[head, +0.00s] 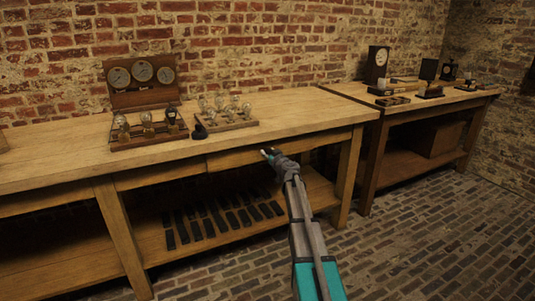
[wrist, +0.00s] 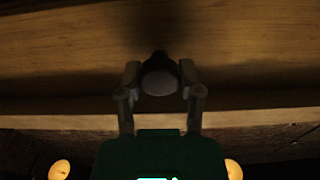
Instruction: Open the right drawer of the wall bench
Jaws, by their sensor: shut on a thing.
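The wall bench (head: 60,163) is a long wooden bench along the brick wall. A wooden drawer front (head: 233,160) shows under its top edge, right of the middle leg. It looks about flush with the bench; I cannot tell any small gap. My gripper (head: 268,153) is at this drawer front, my arm reaching up from below. In the wrist view a dark round knob (wrist: 160,79) stands out from the wood, and my gripper (wrist: 160,90) is shut on it, one finger on each side. In the head view my gripper hides the knob.
Lamp boards (head: 226,122) and a gauge panel (head: 143,78) stand on the bench top. Dark strips (head: 222,215) lie on the lower shelf (head: 275,226) below the drawer. Another table (head: 425,103) with instruments stands at the right. The brick floor (head: 430,240) in front is clear.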

